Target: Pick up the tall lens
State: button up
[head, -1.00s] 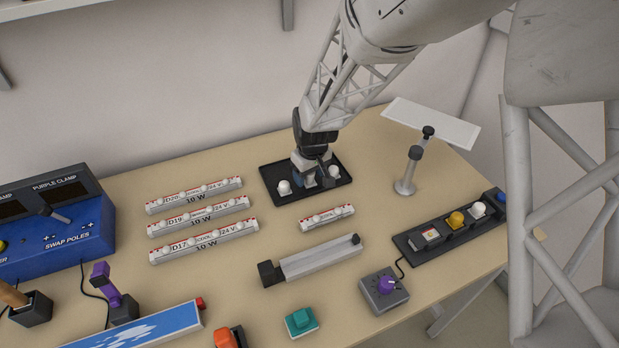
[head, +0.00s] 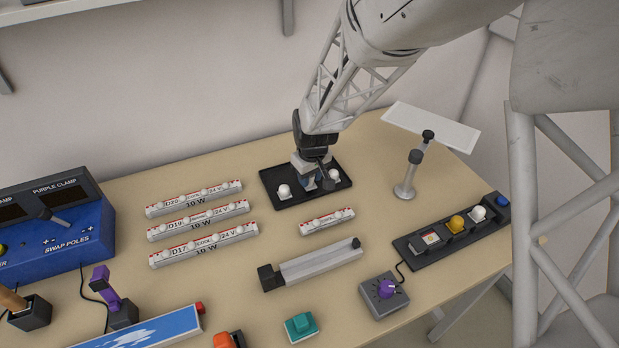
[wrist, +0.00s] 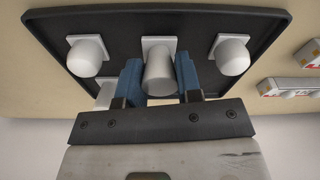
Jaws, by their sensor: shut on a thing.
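The tall lens (wrist: 160,70) is a pale grey-white cylinder in the middle of the black tray (wrist: 120,25) in the wrist view. It stands between two shorter rounded white lenses, one at left (wrist: 86,57) and one at right (wrist: 232,56). My gripper (wrist: 160,78) is shut on the tall lens, with one blue finger on each side. In the head view my gripper (head: 311,181) points down into the tray (head: 272,178) and hides most of the tall lens. The left (head: 284,191) and right (head: 334,174) short lenses flank it there. I cannot tell whether the lens is off its base.
Labelled light bars (head: 200,215) lie left of the tray, and a short one (head: 327,221) lies in front. A grey channel (head: 318,263) lies nearer. A grey post (head: 408,174) stands to the right. A black button panel (head: 425,249) is at front right.

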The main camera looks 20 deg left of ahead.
jog(key=shift+r, duration=0.4)
jog(key=shift+s+d+r, duration=0.1)
jog(key=shift+s+r, duration=0.05)
jog(key=shift+r, duration=0.45)
jog(key=shift+s+d+r, duration=0.1)
jog(key=shift+r, duration=0.45)
jog(key=s+d, duration=0.3)
jog(key=s, duration=0.1)
jog(key=s+d+r, duration=0.1)
jog(key=s+d, duration=0.2)
jog(key=s, duration=0.1)
jog(key=s+d, duration=0.3)
jog(key=s, duration=0.1)
jog(key=shift+s+d+r, duration=0.1)
jog(key=shift+s+r, duration=0.05)
jog(key=shift+d, duration=0.1)
jog(key=shift+d+r, duration=0.2)
jog(key=shift+d, duration=0.4)
jog(key=s+d+r, duration=0.1)
jog(key=s+d, duration=0.2)
jog(key=d, duration=0.5)
jog(key=s+d+r, duration=0.1)
jog(key=s+d, duration=0.3)
jog(key=d, duration=0.5)
jog(key=s+d+r, duration=0.1)
jog(key=s+d, duration=0.2)
jog(key=d, duration=0.5)
jog(key=shift+s+d, duration=0.3)
jog(key=shift+d, duration=0.05)
